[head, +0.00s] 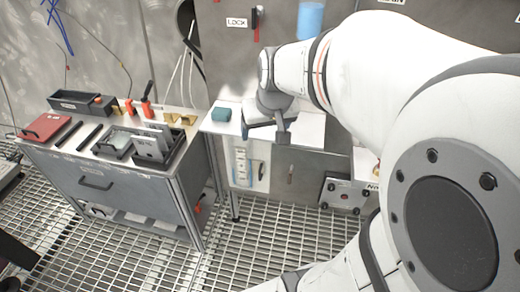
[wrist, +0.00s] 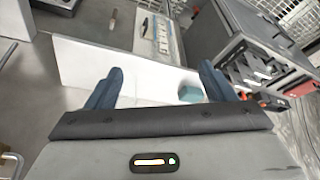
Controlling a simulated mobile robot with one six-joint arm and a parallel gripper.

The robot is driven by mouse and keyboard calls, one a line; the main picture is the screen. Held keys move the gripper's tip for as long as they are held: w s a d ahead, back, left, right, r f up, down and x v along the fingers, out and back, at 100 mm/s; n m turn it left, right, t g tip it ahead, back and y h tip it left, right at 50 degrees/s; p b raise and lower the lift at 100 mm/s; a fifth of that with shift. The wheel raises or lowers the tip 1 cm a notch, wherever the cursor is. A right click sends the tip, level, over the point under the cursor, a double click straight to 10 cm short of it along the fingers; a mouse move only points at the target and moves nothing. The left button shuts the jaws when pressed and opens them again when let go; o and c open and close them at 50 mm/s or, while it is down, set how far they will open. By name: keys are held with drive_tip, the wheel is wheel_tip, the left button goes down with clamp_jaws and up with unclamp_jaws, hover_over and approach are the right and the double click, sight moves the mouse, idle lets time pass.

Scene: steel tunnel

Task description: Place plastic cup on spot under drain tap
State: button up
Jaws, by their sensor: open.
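My gripper (head: 268,130) is over the white tabletop (head: 308,131) in the head view, fingers pointing down. In the wrist view its two dark blue fingers (wrist: 161,86) stand wide apart with nothing gripped between them. A small teal object (head: 221,114) rests on the tabletop, left of my gripper; it also shows in the wrist view (wrist: 190,93), close to the right finger. I cannot tell whether it is the plastic cup. A blue cylinder (head: 311,18) is against the back wall, partly cut off by the frame. I cannot make out a drain tap or a marked spot; my arm hides part of this area.
A grey workbench (head: 95,182) at left holds a black bin (head: 82,102), a red case (head: 45,128) and several tools. A panel labelled LOCK with a red handle (head: 256,23) is behind my gripper. The grated floor (head: 255,235) is clear in front of the white table.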

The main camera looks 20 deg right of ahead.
drive_tip(key=s+a+f+g, duration=0.1)
drive_tip(key=s+a, duration=0.1)
drive_tip(key=s, duration=0.3)
drive_tip(key=s+a+f+n, duration=0.1)
drive_tip(key=s+a, duration=0.2)
drive_tip(key=s, duration=0.3)
drive_tip(key=shift+s+a+f+g, duration=0.2)
drive_tip(key=shift+f+g, duration=0.15)
drive_tip(key=shift+g, duration=0.05)
drive_tip(key=shift+c, duration=0.3)
